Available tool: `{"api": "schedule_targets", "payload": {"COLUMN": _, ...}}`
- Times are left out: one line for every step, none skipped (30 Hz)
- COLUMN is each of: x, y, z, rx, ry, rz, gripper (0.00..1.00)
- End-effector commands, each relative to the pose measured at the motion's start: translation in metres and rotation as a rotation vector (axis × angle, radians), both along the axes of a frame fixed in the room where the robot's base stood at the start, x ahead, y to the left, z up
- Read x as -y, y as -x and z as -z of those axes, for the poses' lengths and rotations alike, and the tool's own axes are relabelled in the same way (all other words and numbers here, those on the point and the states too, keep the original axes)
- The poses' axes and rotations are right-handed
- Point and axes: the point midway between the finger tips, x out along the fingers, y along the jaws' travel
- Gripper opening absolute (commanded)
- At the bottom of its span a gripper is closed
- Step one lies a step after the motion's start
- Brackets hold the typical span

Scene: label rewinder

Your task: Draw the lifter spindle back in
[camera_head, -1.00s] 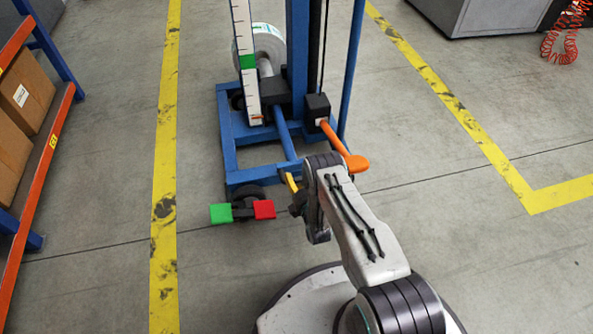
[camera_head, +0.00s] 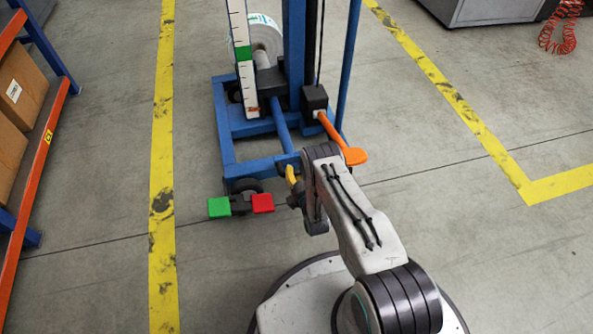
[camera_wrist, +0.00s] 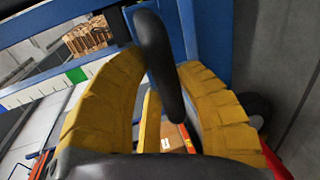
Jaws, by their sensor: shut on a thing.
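The blue wheeled lifter (camera_head: 228,150) stands upright ahead of me. A white label roll (camera_head: 264,36) sits behind its white scale strip (camera_head: 249,85); the roll hides most of the spindle. An orange lever (camera_head: 333,131) slants from a black box on the mast. My gripper (camera_head: 292,176) is low at the lifter's near side, left of the lever's tip and apart from it. In the wrist view its yellow fingers (camera_wrist: 165,95) are shut around a dark rounded handle (camera_wrist: 158,48). My arm hides where this handle joins the lifter.
A green block (camera_head: 219,207) and a red block (camera_head: 262,202) sit by the lifter's front wheel, left of my gripper. A shelf with cardboard boxes (camera_head: 20,92) stands at left. Yellow floor lines (camera_head: 162,190) flank the lifter.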

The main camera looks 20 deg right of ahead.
Motion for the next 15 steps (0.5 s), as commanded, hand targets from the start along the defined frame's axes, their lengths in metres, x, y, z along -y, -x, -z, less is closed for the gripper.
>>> {"api": "schedule_targets", "payload": {"x": -0.0001, "y": 0.0, "z": 0.0002, "rx": -0.001, "ry": 0.0, "rz": 0.0, "gripper": 0.14}}
{"api": "schedule_targets", "payload": {"x": -0.0001, "y": 0.0, "z": 0.0002, "rx": -0.001, "ry": 0.0, "rz": 0.0, "gripper": 0.11}}
{"api": "schedule_targets", "payload": {"x": -0.0001, "y": 0.0, "z": 0.0002, "rx": -0.001, "ry": 0.0, "rz": 0.0, "gripper": 0.07}}
{"api": "schedule_targets", "payload": {"x": -0.0001, "y": 0.0, "z": 0.0002, "rx": -0.001, "ry": 0.0, "rz": 0.0, "gripper": 0.05}}
{"api": "schedule_targets", "payload": {"x": -0.0001, "y": 0.0001, "z": 0.0002, "rx": -0.001, "ry": 0.0, "rz": 0.0, "gripper": 0.02}}
{"api": "schedule_targets", "payload": {"x": -0.0001, "y": 0.0002, "z": 0.0003, "rx": -0.001, "ry": 0.0, "rz": 0.0, "gripper": 0.0}}
{"api": "schedule_targets", "payload": {"x": -0.0001, "y": 0.0002, "z": 0.0003, "rx": -0.001, "ry": 0.0, "rz": 0.0, "gripper": 0.0}}
{"api": "schedule_targets", "payload": {"x": -0.0001, "y": 0.0002, "z": 0.0003, "rx": -0.001, "ry": 0.0, "rz": 0.0, "gripper": 0.0}}
{"api": "schedule_targets", "payload": {"x": -0.0001, "y": 0.0001, "z": 0.0002, "rx": -0.001, "ry": 0.0, "rz": 0.0, "gripper": 0.0}}
{"api": "schedule_targets", "payload": {"x": -0.0001, "y": 0.0004, "z": 0.0, "rx": -0.001, "ry": 0.0, "rz": 0.0, "gripper": 0.0}}
{"api": "schedule_targets", "payload": {"x": -0.0001, "y": 0.0009, "z": -0.0003, "rx": -0.001, "ry": 0.0, "rz": 0.0, "gripper": 0.0}}
{"api": "schedule_targets", "payload": {"x": -0.0001, "y": 0.0021, "z": -0.0008, "rx": -0.002, "ry": 0.0, "rz": 0.0, "gripper": 0.0}}
{"api": "schedule_targets", "payload": {"x": -0.0001, "y": 0.0032, "z": -0.0013, "rx": -0.002, "ry": 0.0, "rz": 0.0, "gripper": 0.0}}
{"api": "schedule_targets", "payload": {"x": -0.0001, "y": 0.0048, "z": -0.0016, "rx": -0.003, "ry": 0.0, "rz": 0.0, "gripper": 0.0}}
{"api": "schedule_targets", "payload": {"x": -0.0002, "y": 0.0073, "z": -0.002, "rx": -0.004, "ry": 0.0, "rz": 0.0, "gripper": 0.0}}
